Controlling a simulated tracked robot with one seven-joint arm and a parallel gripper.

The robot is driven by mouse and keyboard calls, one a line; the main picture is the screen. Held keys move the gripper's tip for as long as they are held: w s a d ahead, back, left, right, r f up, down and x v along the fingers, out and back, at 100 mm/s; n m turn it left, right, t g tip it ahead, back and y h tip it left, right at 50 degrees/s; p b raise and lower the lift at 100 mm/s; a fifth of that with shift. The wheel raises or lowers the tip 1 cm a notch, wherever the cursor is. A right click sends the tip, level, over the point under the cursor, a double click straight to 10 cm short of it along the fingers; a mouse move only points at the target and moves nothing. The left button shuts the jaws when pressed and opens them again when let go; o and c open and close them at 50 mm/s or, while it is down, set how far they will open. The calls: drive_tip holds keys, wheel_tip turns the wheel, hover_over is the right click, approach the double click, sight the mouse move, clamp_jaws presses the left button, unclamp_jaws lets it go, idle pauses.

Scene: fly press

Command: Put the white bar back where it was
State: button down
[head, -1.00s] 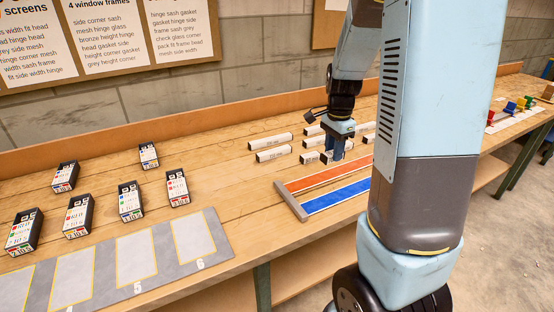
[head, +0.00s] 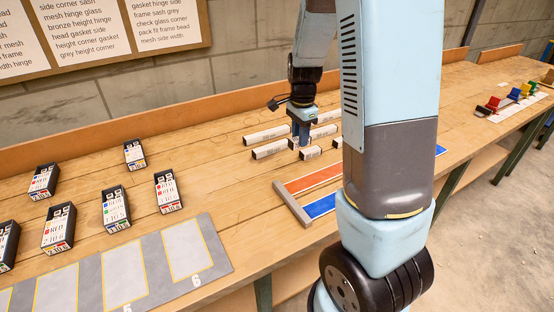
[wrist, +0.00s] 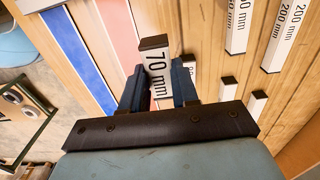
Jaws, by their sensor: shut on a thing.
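The white bar (wrist: 157,68), marked 70 mm with a dark end, stands between the two blue fingers of my gripper (wrist: 158,88) in the wrist view. My gripper is shut on it. In the head view my gripper (head: 301,134) points down among the white bars on the bench, and I cannot make out the held bar apart from its neighbours. Longer white bars marked 200 mm (wrist: 284,38) and a bar ending in 50 mm (wrist: 237,25) lie to the right in the wrist view. Another small bar (wrist: 188,61) is partly hidden behind the right finger.
A frame with a red strip (head: 313,180) and a blue strip (head: 320,205) lies in front of the bars. Several labelled boxes (head: 116,208) and a grey numbered mat (head: 215,245) are at left. Coloured items (head: 513,94) stand far right. Bare bench lies between boxes and bars.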

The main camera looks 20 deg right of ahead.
hover_over(277, 167)
drive_tip(key=f, duration=0.6)
drive_tip(key=shift+s+d+f, duration=0.1)
drive_tip(key=shift+s+f, duration=0.15)
drive_tip(key=shift+w+a+f, duration=0.1)
drive_tip(key=shift+a+f, duration=0.1)
drive_tip(key=shift+f, duration=1.55)
drive_tip(key=shift+f, duration=0.15)
drive_tip(key=c, duration=0.8)
unclamp_jaws()
drive_tip(key=shift+c, duration=0.2)
